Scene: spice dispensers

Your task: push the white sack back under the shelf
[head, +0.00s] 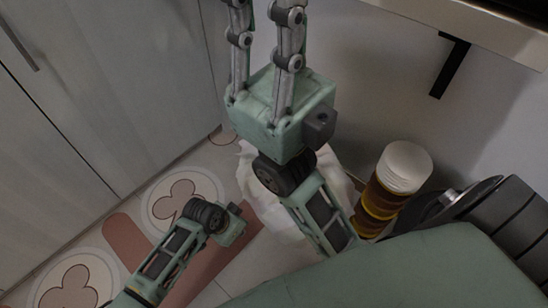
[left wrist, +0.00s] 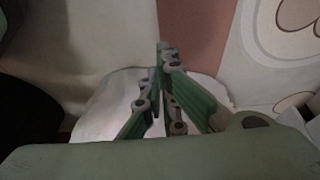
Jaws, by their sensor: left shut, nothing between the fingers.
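The white sack (head: 248,176) stands on the floor near the wall in the head view. Green arm links cover much of it. In the left wrist view the pale sack (left wrist: 98,108) lies below and around my left gripper (left wrist: 163,52), whose fingers converge with nothing between them. Whether they touch the sack I cannot tell. The shelf (head: 480,28) crosses the top right corner.
An amber container with a white lid (head: 405,166) stands right of the sack by the wall. A black bracket (head: 450,66) hangs under the shelf. Grey cabinet doors (head: 110,90) close off the left. Patterned floor (head: 185,192) lies open left of the sack.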

